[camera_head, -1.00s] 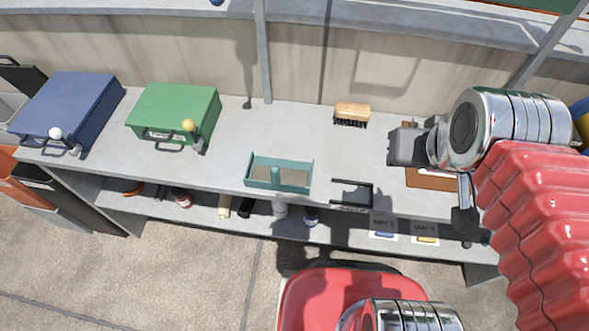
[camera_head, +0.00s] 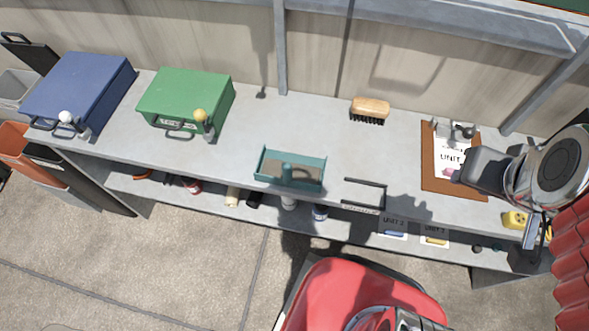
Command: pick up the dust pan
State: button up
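The dust pan (camera_head: 290,170) is a teal, shallow, open tray with raised sides and a short teal post at its near side. It lies on the grey bench top near the front edge, left of the bench middle. Its inside looks grey-brown. My gripper (camera_head: 529,256) is the dark end piece at the right, below the chrome wrist. It is well to the right of the dust pan and apart from it. Its fingers are seen too poorly to tell whether they are open. Nothing can be made out in it.
On the bench stand a blue case (camera_head: 80,92), a green case (camera_head: 186,100), a wooden brush (camera_head: 370,108), a brown clipboard (camera_head: 434,150), a black bracket (camera_head: 380,195) and a yellow item (camera_head: 515,220). A lower shelf (camera_head: 270,210) holds small items. Bench space around the dust pan is clear.

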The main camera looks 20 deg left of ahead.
aim_at(277, 167)
jog(key=z, duration=0.05)
jog(key=k, duration=1.55)
jog(key=u, duration=1.5)
jog(key=i, duration=1)
jog(key=u, duration=0.1)
